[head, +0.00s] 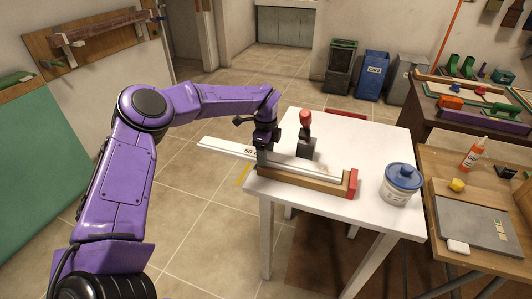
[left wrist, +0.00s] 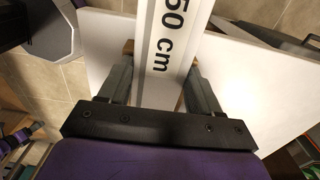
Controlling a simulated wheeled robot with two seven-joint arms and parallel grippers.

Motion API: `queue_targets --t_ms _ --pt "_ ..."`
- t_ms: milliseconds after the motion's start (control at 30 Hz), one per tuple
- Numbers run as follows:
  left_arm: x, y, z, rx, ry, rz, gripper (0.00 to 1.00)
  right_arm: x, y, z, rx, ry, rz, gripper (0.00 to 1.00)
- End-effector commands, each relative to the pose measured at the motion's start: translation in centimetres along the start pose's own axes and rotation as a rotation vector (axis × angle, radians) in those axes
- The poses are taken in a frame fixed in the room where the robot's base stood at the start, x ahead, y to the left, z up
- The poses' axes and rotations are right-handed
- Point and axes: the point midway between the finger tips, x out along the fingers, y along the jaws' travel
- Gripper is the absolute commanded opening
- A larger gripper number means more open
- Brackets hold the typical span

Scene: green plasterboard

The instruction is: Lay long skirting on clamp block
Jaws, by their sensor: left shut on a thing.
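The long white skirting (head: 225,147) runs from beyond the table's left edge across to the clamp block. It is marked "50 cm" in the left wrist view (left wrist: 168,40). The clamp block (head: 300,189) is a wooden piece with a red end (head: 353,183), at the front of the white table. The skirting's right part lies along the top of the block, near the red end; I cannot tell whether it fully touches. My left gripper (head: 262,160) is shut on the skirting near the block's left end, with one finger on each side (left wrist: 160,65). My right gripper is out of view.
A dark clamp with a red knob (head: 306,119) stands on the white table (head: 375,145) behind the skirting. A white tub with a blue lid (head: 401,183) stands at the right. A wooden bench (head: 440,165) adjoins on the right. The table's back right is clear.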

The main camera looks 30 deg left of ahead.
Motion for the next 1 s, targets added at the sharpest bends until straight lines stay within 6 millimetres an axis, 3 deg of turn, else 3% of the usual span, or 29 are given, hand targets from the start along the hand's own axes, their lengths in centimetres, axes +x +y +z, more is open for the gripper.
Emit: queue_targets --t_ms 33,67,133,467,567,833,1000 --pt "0.1 0.0 0.0 0.000 0.001 -0.001 0.18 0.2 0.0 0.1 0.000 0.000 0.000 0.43" --pt "0.1 0.0 0.0 0.000 0.001 -0.001 0.70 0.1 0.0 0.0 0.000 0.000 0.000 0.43" --pt "0.0 0.0 0.0 0.000 0.001 -0.001 0.93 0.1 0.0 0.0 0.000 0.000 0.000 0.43" --pt "-0.2 0.0 0.0 0.000 0.000 0.000 0.93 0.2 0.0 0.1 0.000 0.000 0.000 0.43" --pt "-1.6 -0.1 0.0 0.000 0.001 -0.004 0.93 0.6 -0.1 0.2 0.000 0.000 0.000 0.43" --pt "-8.0 -0.1 0.0 -0.001 0.001 -0.004 0.93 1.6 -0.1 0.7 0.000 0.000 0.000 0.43" --pt "-10.2 -0.1 0.0 0.000 0.000 -0.002 0.93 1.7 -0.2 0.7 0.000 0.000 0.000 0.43"
